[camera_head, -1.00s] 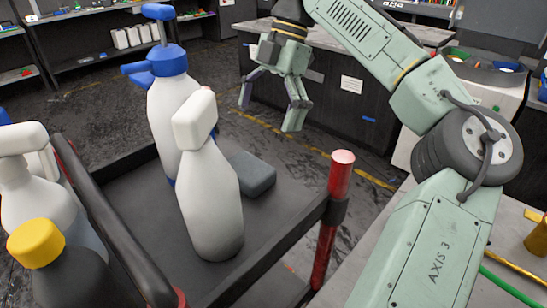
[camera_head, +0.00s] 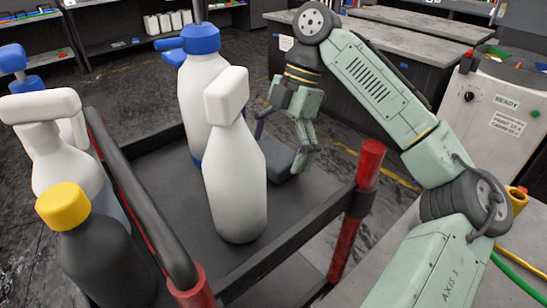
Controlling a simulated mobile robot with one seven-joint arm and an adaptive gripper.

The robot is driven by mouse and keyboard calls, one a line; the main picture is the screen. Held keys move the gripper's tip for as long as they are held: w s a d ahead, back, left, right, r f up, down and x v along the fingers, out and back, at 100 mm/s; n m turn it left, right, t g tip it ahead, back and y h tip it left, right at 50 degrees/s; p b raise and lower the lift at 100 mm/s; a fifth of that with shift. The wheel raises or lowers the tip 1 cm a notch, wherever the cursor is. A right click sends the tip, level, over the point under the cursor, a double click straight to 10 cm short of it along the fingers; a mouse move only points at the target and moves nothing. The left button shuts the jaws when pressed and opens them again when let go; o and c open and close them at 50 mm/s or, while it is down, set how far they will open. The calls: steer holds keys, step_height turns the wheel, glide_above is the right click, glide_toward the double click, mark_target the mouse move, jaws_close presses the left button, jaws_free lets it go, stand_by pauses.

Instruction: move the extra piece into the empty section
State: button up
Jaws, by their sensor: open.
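A dark grey block (camera_head: 279,158) lies on the black cart tray (camera_head: 298,208), behind the front white spray bottle (camera_head: 236,185). A second white bottle with a blue sprayer (camera_head: 203,90) stands behind it, on the same tray. My gripper (camera_head: 282,143) is open at the block, with its right finger in front of the block's right end. The left finger is partly hidden behind the bottles. I cannot tell whether the fingers touch the block. Which thing is the extra piece and which section is empty is not clear from this view.
Left of the cart's black rail (camera_head: 140,205) stand white spray bottles (camera_head: 65,160) and a black bottle with a yellow cap (camera_head: 90,250). A red post (camera_head: 357,210) rises at the tray's right corner. The tray's front right is bare. Workbenches (camera_head: 400,45) stand behind.

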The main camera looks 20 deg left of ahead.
mark_target(276, 150)
steer(key=shift+c, duration=0.2)
steer(key=c, duration=1.2)
steer(key=shift+r, duration=0.55)
step_height(276, 150, up, 2)
steer(key=shift+r, duration=0.1)
steer(key=shift+w+d+r, duration=0.15)
steer(key=shift+w+d, duration=0.2)
steer(key=shift+w, duration=0.2)
steer(key=w+d+p, duration=0.3)
steer(key=w+d, duration=0.6)
steer(key=w, duration=0.4)
step_height(276, 150, down, 7)
steer(key=b, duration=0.7)
steer(key=shift+w+d+f, duration=0.15)
steer(key=shift+w+f, duration=0.05)
steer(key=shift+w, duration=0.25)
